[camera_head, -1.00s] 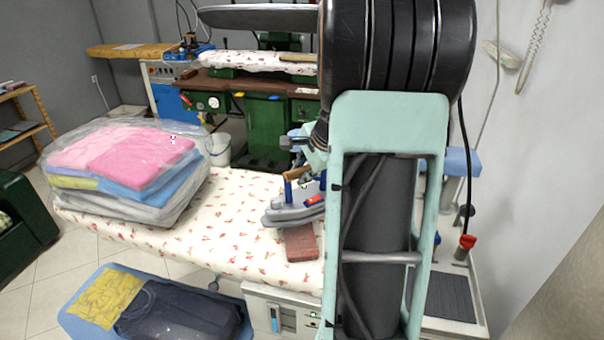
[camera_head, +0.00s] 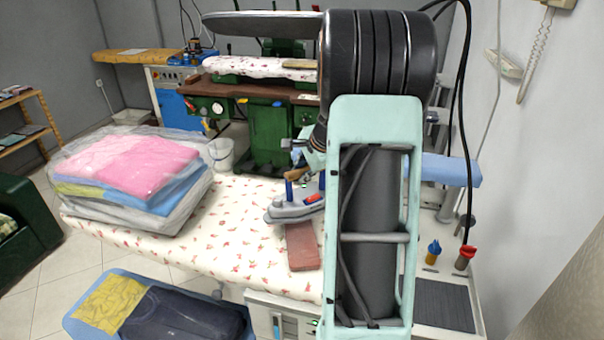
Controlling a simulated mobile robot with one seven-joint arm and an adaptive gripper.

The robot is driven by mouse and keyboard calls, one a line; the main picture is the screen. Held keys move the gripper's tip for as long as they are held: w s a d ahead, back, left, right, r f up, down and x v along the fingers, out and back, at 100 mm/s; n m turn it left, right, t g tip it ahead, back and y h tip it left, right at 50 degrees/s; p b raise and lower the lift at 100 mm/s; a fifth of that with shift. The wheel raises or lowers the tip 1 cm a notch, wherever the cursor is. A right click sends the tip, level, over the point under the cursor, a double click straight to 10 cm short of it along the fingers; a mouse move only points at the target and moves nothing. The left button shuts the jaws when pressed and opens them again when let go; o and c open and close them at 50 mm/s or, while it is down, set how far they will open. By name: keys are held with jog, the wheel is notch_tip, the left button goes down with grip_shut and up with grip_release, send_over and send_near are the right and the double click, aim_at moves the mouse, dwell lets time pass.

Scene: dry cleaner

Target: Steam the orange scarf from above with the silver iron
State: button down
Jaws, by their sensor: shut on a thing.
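The silver iron (camera_head: 290,211) is over the floral ironing board (camera_head: 235,230), just behind a red-brown block. It has blue posts and a wooden handle. I cannot tell whether its sole touches the cover. My gripper (camera_head: 303,166) is shut on the iron at its handle, partly hidden behind my own arm. I see no orange scarf; my arm covers the right part of the board.
The red-brown block (camera_head: 302,247) lies on the board. Bagged pink and blue folded laundry (camera_head: 130,180) fills the board's left end. A blue basket (camera_head: 80,322) with yellow and dark cloth stands in front. A green press (camera_head: 262,135) and white bucket (camera_head: 221,155) are behind.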

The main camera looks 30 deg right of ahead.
jog(key=shift+w+d+r+p, duration=0.15)
jog(key=shift+w+d+p, duration=0.3)
jog(key=shift+w, duration=0.3)
jog(key=shift+w+d+r+p, duration=0.15)
jog(key=shift+w+d+p, duration=0.15)
jog(key=shift+w+p, duration=0.35)
jog(key=shift+w+d+r+p, duration=0.15)
jog(key=shift+w+d+p, duration=0.2)
jog(key=shift+w, duration=0.5)
jog(key=shift+s+f, duration=0.15)
jog(key=shift+s+a+b, duration=0.6)
jog(key=shift+s+b, duration=0.25)
jog(key=shift+s, duration=0.45)
jog(key=shift+s+a+b, duration=0.65)
jog(key=shift+s+b, duration=0.2)
jog(key=shift+s, duration=0.4)
jog(key=shift+s+a+b, duration=0.6)
jog(key=shift+s+b, duration=0.25)
jog(key=shift+s, duration=0.45)
jog(key=shift+s+a+b, duration=1.75)
jog(key=shift+s+a, duration=0.8)
jog(key=shift+s, duration=2.7)
jog(key=shift+r+p, duration=2.25)
jog(key=shift+r, duration=0.4)
